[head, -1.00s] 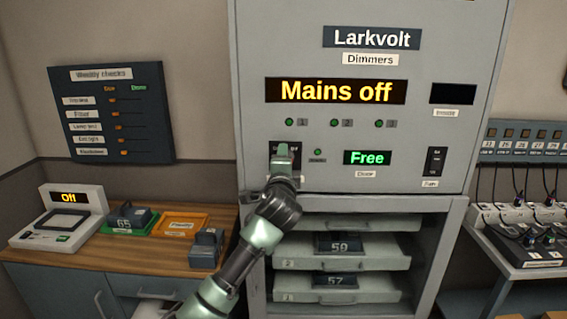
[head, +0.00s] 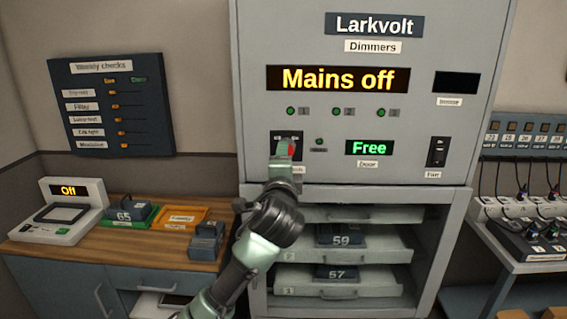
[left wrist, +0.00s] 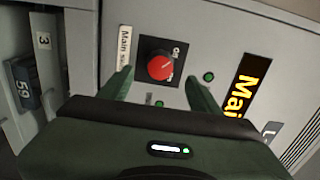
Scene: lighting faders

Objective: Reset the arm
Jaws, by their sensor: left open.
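My left gripper (head: 284,149) is in front of the grey Larkvolt dimmer cabinet (head: 225,70), at the main switch on its lower left. In the left wrist view the red rotary knob (left wrist: 161,67) of that switch sits on a black plate (left wrist: 150,46), between the two open fingers (left wrist: 158,88). The fingers appear apart from the knob. In the head view the gripper partly hides the switch. The cabinet display (head: 338,79) reads "Mains off". My right gripper is not in view.
Below the panel, open shelves hold dimmer modules 59 (head: 340,236) and 57 (head: 336,273). A wooden counter (head: 150,250) at left bears a tester showing "Off" (head: 68,190), module 65 (head: 130,213) and an orange tray (head: 180,216). A cabled bench (head: 540,262) stands at right.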

